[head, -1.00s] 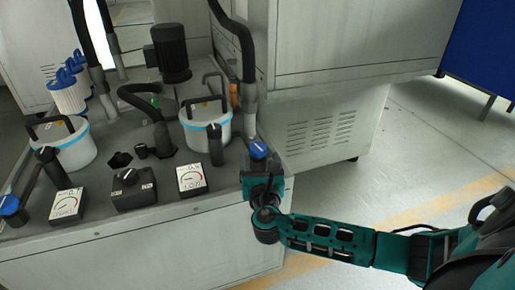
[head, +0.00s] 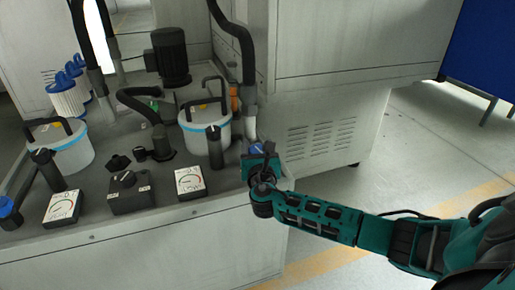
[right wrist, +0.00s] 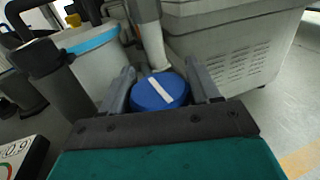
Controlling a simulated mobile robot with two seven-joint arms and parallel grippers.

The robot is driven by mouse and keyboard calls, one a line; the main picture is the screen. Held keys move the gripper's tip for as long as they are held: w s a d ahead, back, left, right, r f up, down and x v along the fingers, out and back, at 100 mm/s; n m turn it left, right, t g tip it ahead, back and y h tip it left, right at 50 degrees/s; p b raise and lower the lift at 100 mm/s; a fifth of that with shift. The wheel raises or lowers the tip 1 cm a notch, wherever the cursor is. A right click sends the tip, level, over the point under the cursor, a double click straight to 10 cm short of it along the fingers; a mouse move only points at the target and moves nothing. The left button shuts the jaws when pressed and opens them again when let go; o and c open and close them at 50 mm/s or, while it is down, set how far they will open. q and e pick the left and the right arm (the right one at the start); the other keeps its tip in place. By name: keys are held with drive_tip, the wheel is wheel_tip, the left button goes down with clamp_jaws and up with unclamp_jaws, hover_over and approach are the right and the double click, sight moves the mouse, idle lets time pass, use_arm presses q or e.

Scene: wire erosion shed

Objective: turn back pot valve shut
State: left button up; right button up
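A round blue valve knob (head: 256,149) with a white bar sits near the right end of the grey bench top, by a white pot. My right gripper (head: 262,160) covers much of it in the head view. In the right wrist view the knob (right wrist: 159,92) lies between the two spread fingers (right wrist: 160,85), its white bar slanting from upper left to lower right. Whether the fingers touch it I cannot tell. The right white pot with a blue band (head: 206,128) stands left of the knob. Another blue knob (head: 6,206) is at the far left. My left gripper is not visible.
A second white pot (head: 66,148), two gauges (head: 190,183), a black switch box (head: 130,190) and a black motor (head: 170,58) stand on the bench. A dark hose and pale pipe (head: 250,122) rise behind the knob. Open floor lies right.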

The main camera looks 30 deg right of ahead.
drive_tip(key=c, duration=0.6)
drive_tip(key=shift+r+m+g+h+p, duration=0.2)
drive_tip(key=shift+m+g+h+p, duration=0.2)
drive_tip(key=shift+h+p, duration=0.1)
drive_tip(key=shift+c, duration=0.2)
drive_tip(key=shift+m+h, duration=0.3)
drive_tip(key=shift+h, duration=0.1)
use_arm(q)
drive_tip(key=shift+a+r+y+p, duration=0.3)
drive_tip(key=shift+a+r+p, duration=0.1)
drive_tip(key=shift+p, duration=0.1)
use_arm(e)
drive_tip(key=shift+d+m+g+h, duration=0.2)
drive_tip(key=shift+m+g+h, duration=0.4)
drive_tip(key=shift+g+h, duration=0.15)
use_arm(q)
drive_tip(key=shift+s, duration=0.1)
use_arm(e)
drive_tip(key=o, duration=1)
drive_tip(key=shift+s+f, duration=0.1)
drive_tip(key=shift+f, duration=0.05)
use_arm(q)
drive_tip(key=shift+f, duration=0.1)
use_arm(e)
drive_tip(key=shift+o, duration=0.2)
drive_tip(key=shift+a, duration=0.1)
